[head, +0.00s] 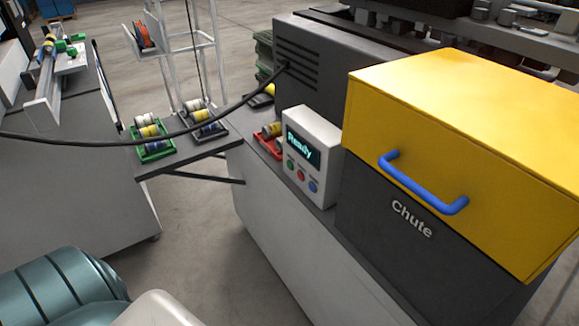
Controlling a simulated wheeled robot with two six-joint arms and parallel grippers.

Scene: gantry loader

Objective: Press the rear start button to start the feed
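A white control box (313,150) stands on the machine's ledge, left of the yellow-lidded chute unit. Its dark screen (304,149) reads "Ready" in cyan letters. Below the screen is a row of buttons: a green button (290,164), a red button (300,175) and a blue button (313,186). Their small labels are too small to read, so I cannot tell which is start. Nothing touches the box. Neither of my grippers shows in the head view; only a part of my own arm shows at the bottom left.
The chute unit's yellow lid (460,110) has a blue handle (425,190). A black cable (190,128) crosses left of the box. A red tray (268,146) sits beside the box. A green tray (153,153) and a black tray (207,132) hold rolls. Floor (195,230) is clear between the machines.

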